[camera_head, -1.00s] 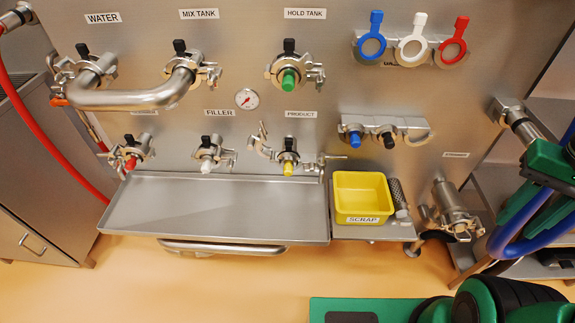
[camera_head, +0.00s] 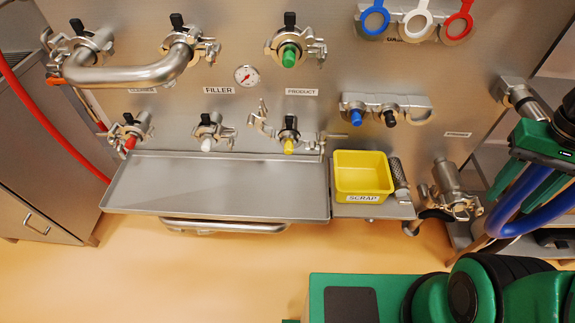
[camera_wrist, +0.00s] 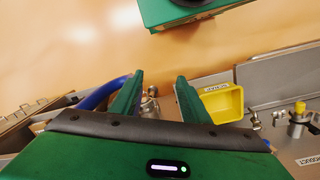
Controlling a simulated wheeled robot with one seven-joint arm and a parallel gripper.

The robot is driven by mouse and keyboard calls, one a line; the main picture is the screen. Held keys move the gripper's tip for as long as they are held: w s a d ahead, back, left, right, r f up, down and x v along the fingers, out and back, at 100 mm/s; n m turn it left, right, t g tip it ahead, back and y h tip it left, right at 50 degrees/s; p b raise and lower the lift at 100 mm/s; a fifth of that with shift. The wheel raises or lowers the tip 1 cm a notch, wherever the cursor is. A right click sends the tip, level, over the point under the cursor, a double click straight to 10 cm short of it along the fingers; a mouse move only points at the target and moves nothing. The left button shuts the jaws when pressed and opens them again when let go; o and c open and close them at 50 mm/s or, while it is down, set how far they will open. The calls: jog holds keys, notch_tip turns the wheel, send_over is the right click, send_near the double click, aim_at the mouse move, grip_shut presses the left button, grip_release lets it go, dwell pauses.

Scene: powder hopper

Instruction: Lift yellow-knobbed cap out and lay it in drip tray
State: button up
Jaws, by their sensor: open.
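The yellow-knobbed cap (camera_head: 288,146) sits at the product port on the steel panel, above the right part of the drip tray. The clamp (camera_head: 262,122) around it looks swung open, with its parts spread to both sides. The yellow knob (camera_wrist: 300,108) also shows at the right of the wrist view. The drip tray (camera_head: 215,195) is a long, shallow steel tray and looks empty. My gripper (camera_head: 525,180) is at the far right of the head view, well away from the cap. In the wrist view my gripper (camera_wrist: 159,95) has its two green fingers apart, with nothing clearly held between them.
A yellow scrap bin (camera_head: 362,190) stands on a shelf right of the tray. White-knobbed (camera_head: 207,145) and red-knobbed (camera_head: 130,143) caps sit left of the yellow one. A blue hose (camera_head: 530,220) passes near my gripper. Open floor (camera_head: 240,270) lies before the tray.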

jog(key=w+a+f+n+t+h, duration=0.2)
jog(key=w+a+f+n+h, duration=0.35)
jog(key=w+f+n, duration=0.35)
jog(key=w+a+f+n+t+h, duration=0.3)
jog(key=w+a+f+n+h, duration=0.3)
jog(key=w+n, duration=0.4)
jog(key=n+t+y, duration=1.2)
jog(key=n+t, duration=0.2)
jog(key=n, duration=0.8)
send_near(288, 153)
jog(key=shift+w+r, duration=0.2)
jog(key=shift+w, duration=5.55)
jog(key=c, duration=0.8)
